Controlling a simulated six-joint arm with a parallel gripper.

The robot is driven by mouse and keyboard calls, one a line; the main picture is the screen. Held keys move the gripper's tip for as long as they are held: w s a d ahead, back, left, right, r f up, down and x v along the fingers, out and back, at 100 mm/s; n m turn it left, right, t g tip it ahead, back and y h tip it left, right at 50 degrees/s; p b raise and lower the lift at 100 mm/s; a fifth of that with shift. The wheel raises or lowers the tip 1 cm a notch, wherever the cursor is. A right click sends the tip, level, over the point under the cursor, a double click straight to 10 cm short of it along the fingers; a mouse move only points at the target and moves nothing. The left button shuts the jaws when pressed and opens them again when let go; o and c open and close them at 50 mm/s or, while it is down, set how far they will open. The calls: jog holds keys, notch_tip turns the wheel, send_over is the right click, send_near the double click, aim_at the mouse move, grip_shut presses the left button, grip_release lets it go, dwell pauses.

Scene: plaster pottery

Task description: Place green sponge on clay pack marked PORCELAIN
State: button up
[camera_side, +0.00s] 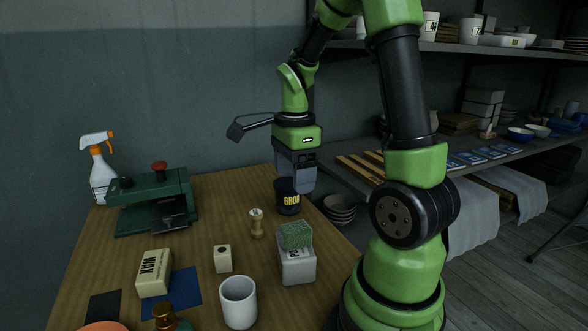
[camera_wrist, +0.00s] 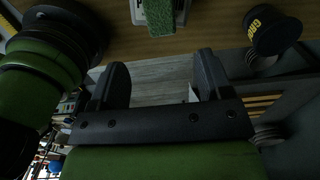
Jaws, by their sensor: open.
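The green sponge (camera_side: 296,235) rests on top of a pale grey pack (camera_side: 298,270) near the table's right edge. The pack's dark lettering is mostly covered, so I cannot read its word. My gripper (camera_side: 303,187) is open and empty, pointing down behind the sponge and pack, close to the black GROG tub (camera_side: 288,205) in the side view. In the wrist view, the sponge (camera_wrist: 164,17) and part of the pack (camera_wrist: 145,14) show at the top edge, beyond my open fingers (camera_wrist: 162,80).
A WAX block (camera_side: 154,273), small pale cube (camera_side: 222,259), white cup (camera_side: 239,302) and wooden stamp (camera_side: 256,223) stand left of the pack. A green press (camera_side: 155,202) and spray bottle (camera_side: 99,170) are at the back left. Shelves (camera_side: 490,48) stand at right.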

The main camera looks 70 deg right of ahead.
jog(key=s+a+r+n+t+y, duration=0.1)
jog(key=s+a+r+n+t, duration=0.1)
jog(key=a+r+n, duration=0.3)
jog(key=s+a+r+n+t+y, duration=0.1)
jog(key=s+a+r+n+t, duration=0.2)
jog(key=a+n, duration=0.8)
notch_tip(320, 180, up, 3)
jog(key=n+t, duration=0.2)
jog(key=n, duration=0.4)
jog(key=shift+a+n, duration=0.25)
jog(key=shift+n, duration=0.15)
